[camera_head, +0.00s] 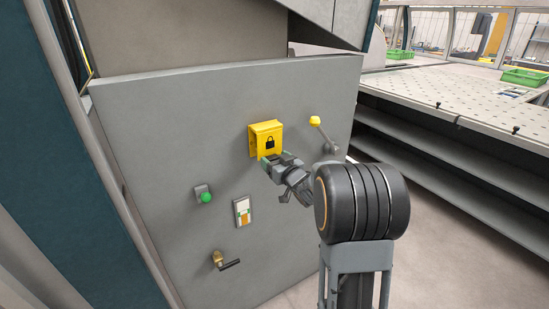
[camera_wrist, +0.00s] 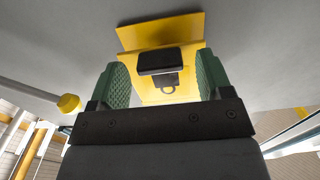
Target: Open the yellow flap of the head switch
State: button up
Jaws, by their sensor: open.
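The yellow flap (camera_head: 264,136) of the head switch, marked with a black padlock, stands out from the grey panel in the head view. It also shows in the wrist view (camera_wrist: 185,68), with the padlock upside down. My gripper (camera_head: 272,161) is at the flap's lower edge in the head view. In the wrist view my gripper (camera_wrist: 162,70) is open, its green finger pads on either side of the flap's middle. A dark block between the pads covers part of the padlock. I cannot tell whether either pad touches the flap.
A yellow-knobbed lever (camera_head: 315,121) sits right of the flap, close to my arm. A green button (camera_head: 206,197), a small labelled plate (camera_head: 242,211) and a dark handle (camera_head: 228,264) are lower on the grey panel (camera_head: 160,150). A perforated table (camera_head: 450,95) is at the right.

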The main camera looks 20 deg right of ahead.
jog(key=shift+w+a, duration=0.1)
jog(key=shift+w, duration=0.4)
jog(key=shift+c, duration=0.3)
jog(key=c, duration=1.2)
